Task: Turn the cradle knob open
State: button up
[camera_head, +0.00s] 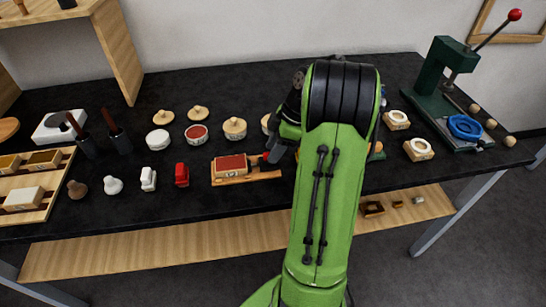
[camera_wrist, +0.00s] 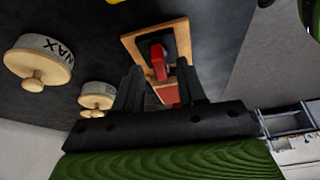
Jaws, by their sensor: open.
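The cradle (camera_head: 262,177) is a low wooden holder on the dark bench, with a red-topped block (camera_head: 230,166) in its left part. My gripper (camera_head: 272,152) is at the cradle's right end, partly hidden by my own arm. In the wrist view the cradle's wooden end (camera_wrist: 130,43) carries a dark plate with a red knob (camera_wrist: 158,62). My gripper (camera_wrist: 160,72) is open there, its two dark fingers on either side of the knob's line. I cannot tell whether they touch it. Some red of the block shows between the fingers.
A red stamp (camera_head: 182,175) and a white one (camera_head: 148,179) stand left of the cradle. Round lidded tins (camera_head: 235,128) stand behind it; a tin marked WAX (camera_wrist: 40,60) shows in the wrist view. A green press (camera_head: 440,75) stands at the right.

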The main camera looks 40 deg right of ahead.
jog(key=shift+w+a+f, duration=0.1)
jog(key=shift+a+f, duration=0.05)
jog(key=shift+f, duration=0.35)
grip_shut()
